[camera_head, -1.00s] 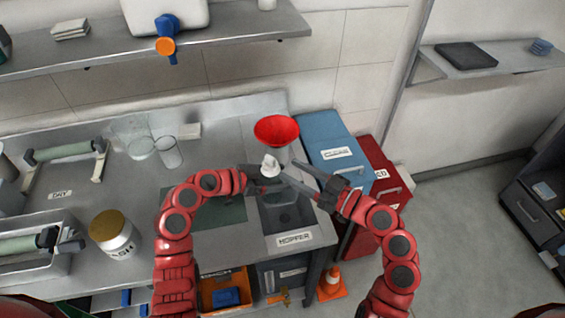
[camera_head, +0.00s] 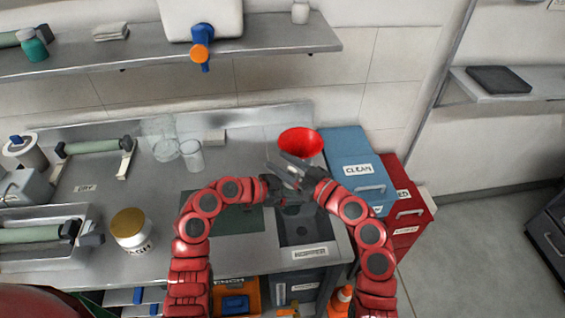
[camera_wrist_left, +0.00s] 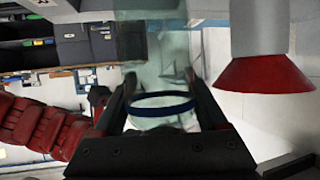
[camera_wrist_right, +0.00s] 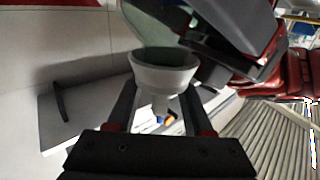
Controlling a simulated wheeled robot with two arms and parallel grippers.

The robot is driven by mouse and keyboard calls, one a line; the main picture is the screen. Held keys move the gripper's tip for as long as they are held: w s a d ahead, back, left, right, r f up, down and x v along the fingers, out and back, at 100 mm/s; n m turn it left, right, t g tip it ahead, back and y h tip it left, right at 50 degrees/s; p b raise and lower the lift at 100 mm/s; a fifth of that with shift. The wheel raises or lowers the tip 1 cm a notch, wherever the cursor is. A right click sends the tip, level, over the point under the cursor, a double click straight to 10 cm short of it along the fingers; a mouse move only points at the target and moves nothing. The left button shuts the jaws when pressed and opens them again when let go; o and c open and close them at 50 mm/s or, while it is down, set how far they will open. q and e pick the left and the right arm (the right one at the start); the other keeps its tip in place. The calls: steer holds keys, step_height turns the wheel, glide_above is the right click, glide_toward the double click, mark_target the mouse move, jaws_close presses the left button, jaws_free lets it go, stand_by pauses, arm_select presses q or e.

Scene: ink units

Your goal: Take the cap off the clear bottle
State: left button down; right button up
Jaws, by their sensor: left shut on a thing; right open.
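The clear bottle (camera_wrist_left: 165,60) shows in the left wrist view as a see-through body with a blue ring, between the fingers of my left gripper (camera_wrist_left: 161,88). My left gripper is shut on it. The white cap (camera_wrist_right: 164,73) shows in the right wrist view at the bottle's end, wide at the rim with a narrow spout. My right gripper (camera_wrist_right: 158,98) is open, its fingers on either side of the cap's narrow part with gaps visible. In the head view the two grippers meet over the bench, and my right gripper (camera_head: 294,168) hides the cap.
Blue (camera_head: 350,150) and red (camera_head: 413,205) bins stand to the right. Glass beakers (camera_head: 191,157) and a gold-lidded jar (camera_head: 131,230) are on the bench at left.

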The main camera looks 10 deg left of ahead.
jaws_close()
steer(key=shift+r, duration=0.1)
stand_by(1.7)
steer(key=shift+r, duration=1)
steer(key=shift+r, duration=0.1)
